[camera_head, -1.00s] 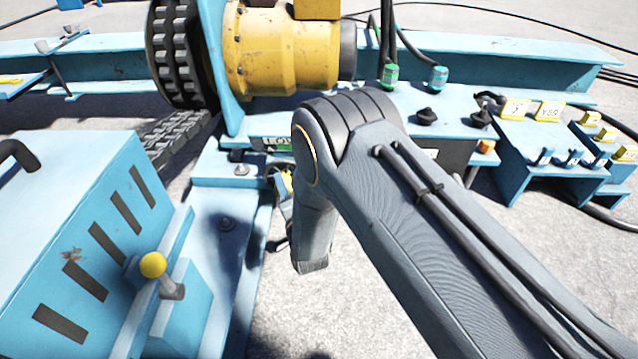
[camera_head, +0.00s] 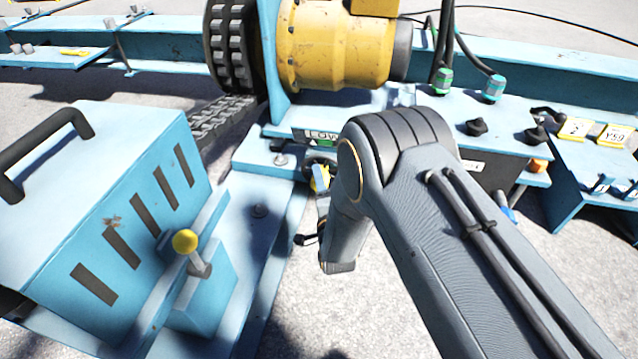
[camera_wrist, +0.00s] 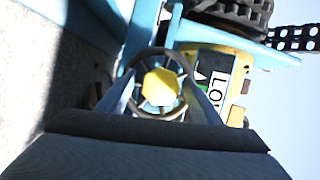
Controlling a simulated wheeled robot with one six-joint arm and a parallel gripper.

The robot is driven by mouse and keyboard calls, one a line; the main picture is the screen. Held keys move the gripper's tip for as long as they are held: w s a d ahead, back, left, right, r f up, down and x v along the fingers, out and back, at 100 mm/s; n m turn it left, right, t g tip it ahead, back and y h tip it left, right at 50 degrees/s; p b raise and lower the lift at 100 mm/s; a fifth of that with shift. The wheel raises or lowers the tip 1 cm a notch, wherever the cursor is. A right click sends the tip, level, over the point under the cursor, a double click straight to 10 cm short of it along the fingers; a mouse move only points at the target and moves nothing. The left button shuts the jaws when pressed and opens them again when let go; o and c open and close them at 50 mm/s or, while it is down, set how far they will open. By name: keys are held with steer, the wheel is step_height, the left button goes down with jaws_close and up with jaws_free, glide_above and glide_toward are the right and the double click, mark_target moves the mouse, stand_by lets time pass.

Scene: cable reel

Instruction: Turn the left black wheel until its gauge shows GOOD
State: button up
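The dark wheel (camera_wrist: 153,53) with a yellow hub (camera_wrist: 160,87) is in the middle of the wrist view. In the head view, it is partly hidden by my arm, and its yellow part (camera_head: 320,178) shows just left of my arm. My gripper (camera_wrist: 158,78) has its two blue-grey fingers apart, one on each side of the wheel. I cannot tell whether they touch the rim. The gauge (camera_head: 318,138) above the wheel reads "Low", with some green showing. In the wrist view, the gauge (camera_wrist: 215,92) shows turned sideways and partly cut off.
A blue box (camera_head: 110,200) with a black handle and a yellow-knobbed lever (camera_head: 186,242) stand at the left. A yellow drum (camera_head: 335,45) is behind. Black knobs (camera_head: 477,127) and green-collared cables (camera_head: 443,80) are to the right of the gauge.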

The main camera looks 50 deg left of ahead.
steer(key=p+v, duration=0.2)
steer(key=v, duration=0.5)
steer(key=shift+s+d+p, duration=0.2)
steer(key=shift+d+p, duration=0.1)
steer(key=shift+d, duration=0.05)
stand_by(1.1)
